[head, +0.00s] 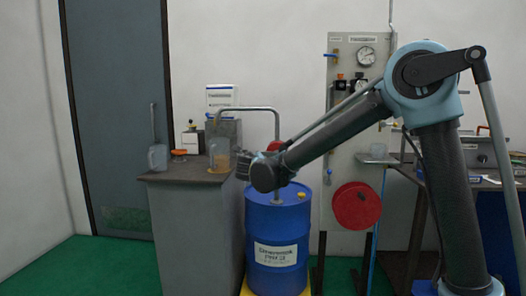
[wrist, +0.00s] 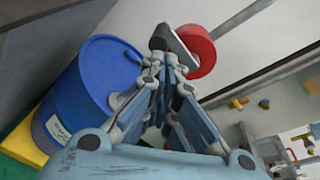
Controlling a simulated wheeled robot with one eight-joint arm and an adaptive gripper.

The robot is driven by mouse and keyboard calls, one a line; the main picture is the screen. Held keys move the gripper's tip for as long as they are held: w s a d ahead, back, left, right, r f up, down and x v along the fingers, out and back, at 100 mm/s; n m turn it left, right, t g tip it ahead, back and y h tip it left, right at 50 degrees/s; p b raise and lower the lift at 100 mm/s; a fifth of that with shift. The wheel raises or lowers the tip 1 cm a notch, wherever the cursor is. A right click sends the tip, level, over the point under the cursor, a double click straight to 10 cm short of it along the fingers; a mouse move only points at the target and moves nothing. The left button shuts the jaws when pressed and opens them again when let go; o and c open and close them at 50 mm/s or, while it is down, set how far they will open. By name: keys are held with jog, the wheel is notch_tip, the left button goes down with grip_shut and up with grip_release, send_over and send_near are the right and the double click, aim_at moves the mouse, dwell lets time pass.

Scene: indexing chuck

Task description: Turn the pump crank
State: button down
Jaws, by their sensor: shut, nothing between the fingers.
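The blue drum (head: 277,235) stands right of the grey cabinet and carries a bent grey pump pipe (head: 277,125). A small red pump part (head: 275,146) shows beside the pipe, partly hidden by my arm. In the wrist view a grey bar, apparently the crank (wrist: 162,38), lies in front of a red round body (wrist: 199,50). My gripper (wrist: 167,62) is shut and empty, its tips close below the grey bar; I cannot tell if they touch. In the head view my gripper (head: 243,165) is above the drum's left side, small and partly hidden by my arm.
A gauge panel (head: 345,110) with a red disc (head: 357,205) stands right of the drum. A workbench is at far right. Green floor is free at front left.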

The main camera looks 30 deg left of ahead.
jog(key=w+m+g, duration=0.1)
jog(key=m, duration=0.3)
jog(key=m+g, duration=0.4)
jog(key=m, duration=1.6)
send_near(267, 155)
jog(key=s, duration=0.2)
jog(key=d+r+m+g+y, duration=0.3)
jog(key=r+m, duration=0.6)
jog(key=m, duration=1.2)
jog(key=w+a+f, duration=0.4)
jog(key=a+f, duration=0.2)
jog(key=f, duration=0.3)
jog(key=shift+a+m+h, duration=0.3)
jog(key=shift+a+h, duration=0.05)
jog(key=shift+h, duration=0.05)
jog(key=shift+w+f, duration=0.1)
